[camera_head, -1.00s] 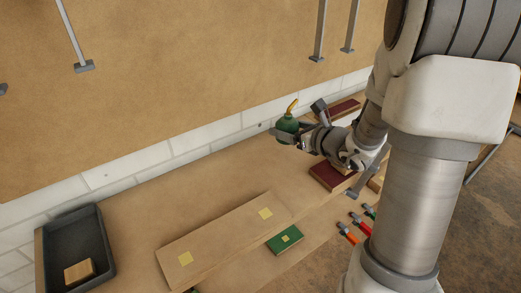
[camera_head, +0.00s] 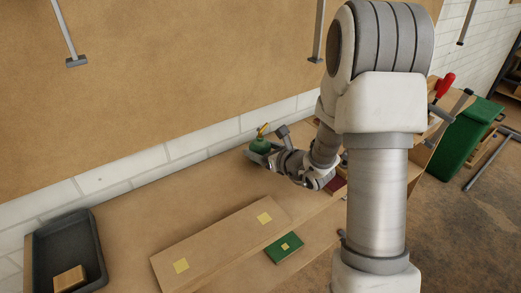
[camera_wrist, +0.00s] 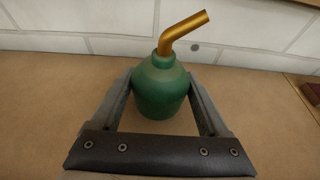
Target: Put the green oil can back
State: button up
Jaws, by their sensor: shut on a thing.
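The green oil can (camera_head: 260,145) has a round body and a bent brass spout. It is at the back of the workbench by the white brick wall in the head view. In the wrist view the green oil can (camera_wrist: 161,85) stands upright between the two fingers, spout bent to the upper right. My gripper (camera_head: 262,152) is shut on its body, one finger on each side; it also shows in the wrist view (camera_wrist: 160,100). I cannot tell whether the can's base touches the bench, as the gripper hides part of it.
A dark tray (camera_head: 97,242) with a wooden block (camera_head: 69,279) is at the left. A long board (camera_head: 215,252) with yellow squares and a green block (camera_head: 285,247) lie at the front. A green box (camera_head: 465,140) stands at right. The bench between tray and can is mostly clear.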

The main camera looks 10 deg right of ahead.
jog(key=shift+f+b, duration=0.15)
jog(key=shift+b, duration=0.15)
jog(key=o, duration=1.3)
jog(key=shift+c, duration=0.2)
